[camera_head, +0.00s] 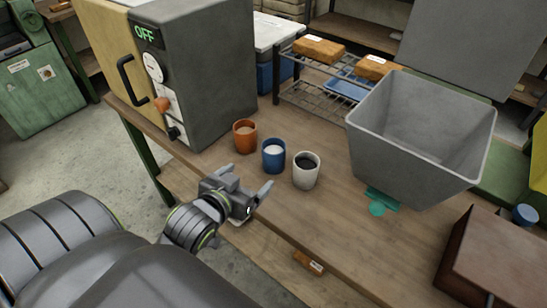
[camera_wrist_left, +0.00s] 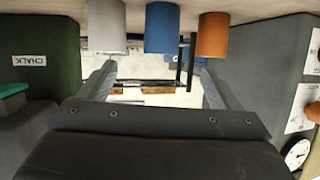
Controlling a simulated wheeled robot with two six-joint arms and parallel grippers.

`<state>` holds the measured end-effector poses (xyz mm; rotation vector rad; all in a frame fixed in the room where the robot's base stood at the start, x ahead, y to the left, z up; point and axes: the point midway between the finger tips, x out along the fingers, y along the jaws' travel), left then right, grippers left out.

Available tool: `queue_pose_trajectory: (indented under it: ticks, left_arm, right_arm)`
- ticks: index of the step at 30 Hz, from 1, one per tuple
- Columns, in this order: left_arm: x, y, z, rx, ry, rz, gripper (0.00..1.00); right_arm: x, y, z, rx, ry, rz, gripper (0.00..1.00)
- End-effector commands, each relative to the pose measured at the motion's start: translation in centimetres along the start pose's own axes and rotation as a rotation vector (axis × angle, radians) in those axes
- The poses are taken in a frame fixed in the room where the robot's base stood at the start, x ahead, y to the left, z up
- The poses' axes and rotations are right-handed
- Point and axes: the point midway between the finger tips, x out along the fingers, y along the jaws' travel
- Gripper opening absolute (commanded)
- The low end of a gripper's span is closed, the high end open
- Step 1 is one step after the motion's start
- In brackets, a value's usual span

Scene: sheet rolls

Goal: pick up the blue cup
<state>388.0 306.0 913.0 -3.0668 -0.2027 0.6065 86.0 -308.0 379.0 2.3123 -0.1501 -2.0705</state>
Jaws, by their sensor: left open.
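The blue cup (camera_head: 273,160) stands upright on the wooden table, holding something white. It stands between an orange cup (camera_head: 244,138) and a pale cup (camera_head: 306,174) with dark contents. My left gripper (camera_head: 244,180) is open and empty at the table's near edge, just short of the blue cup and apart from it. In the left wrist view, which is upside down, the blue cup (camera_wrist_left: 162,28) shows beyond and between the open fingers of my left gripper (camera_wrist_left: 152,72). My right gripper is not in view.
A grey oven-like box (camera_head: 205,75) reading OFF stands left behind the cups. A large grey bin (camera_head: 420,150) stands to the right, with a teal piece (camera_head: 381,201) by its base. A wire rack (camera_head: 310,98) stands behind. The tabletop in front right is mostly clear.

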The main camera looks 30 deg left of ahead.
Motion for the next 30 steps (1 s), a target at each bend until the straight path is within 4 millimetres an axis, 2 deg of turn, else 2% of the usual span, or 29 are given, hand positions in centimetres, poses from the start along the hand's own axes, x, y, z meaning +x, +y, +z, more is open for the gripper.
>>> queue_pose_trajectory:
  ticks: [2,9,15,25,30]
  left_arm:
    - [1.6,0.0,0.1,0.003,0.001,0.0,0.85]
    - [6.3,0.0,0.0,0.001,-0.002,-0.001,0.85]
    - [9.5,-0.1,0.1,0.001,-0.004,-0.001,0.85]
    - [11.7,-0.2,0.0,0.002,-0.003,-0.001,0.85]
    - [13.9,-0.4,-0.1,0.001,-0.004,-0.002,0.85]
  right_arm:
    - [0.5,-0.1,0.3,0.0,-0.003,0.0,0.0]
    - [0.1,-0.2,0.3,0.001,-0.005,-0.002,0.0]
    - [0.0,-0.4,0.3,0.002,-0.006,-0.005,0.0]
    - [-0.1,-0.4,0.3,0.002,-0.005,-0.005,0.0]
    - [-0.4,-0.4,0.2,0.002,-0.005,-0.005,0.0]
